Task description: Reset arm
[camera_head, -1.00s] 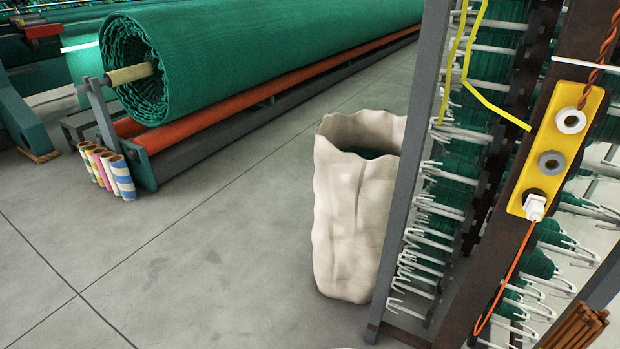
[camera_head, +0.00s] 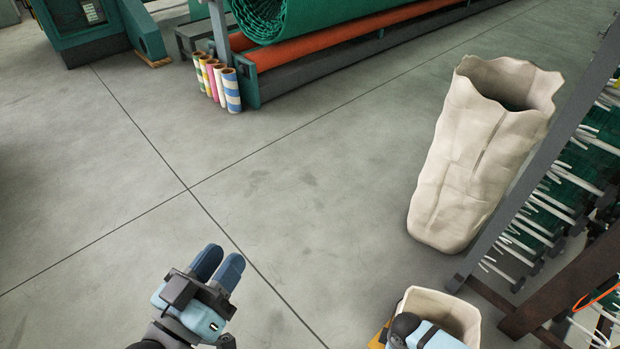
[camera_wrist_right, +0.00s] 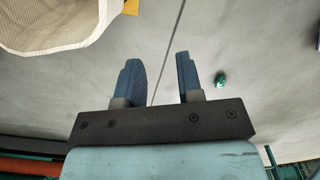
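My left gripper (camera_head: 221,262) is in the lower left of the head view, above bare floor. Its two blue fingers stand a little apart with nothing between them. My right gripper (camera_wrist_right: 160,82) shows in the right wrist view, with its blue fingers apart and empty over the grey floor. In the head view only a light-blue and dark part of my right arm (camera_head: 436,338) shows at the bottom edge, and its fingers are hidden.
A small cream open container (camera_head: 465,318) stands close to my right arm, with a yellow piece beside it. A tall cream sack (camera_head: 470,165) and a grey rack (camera_head: 545,165) stand right. Striped tubes (camera_head: 232,92) stand by the green roll (camera_head: 300,15). The middle floor is clear.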

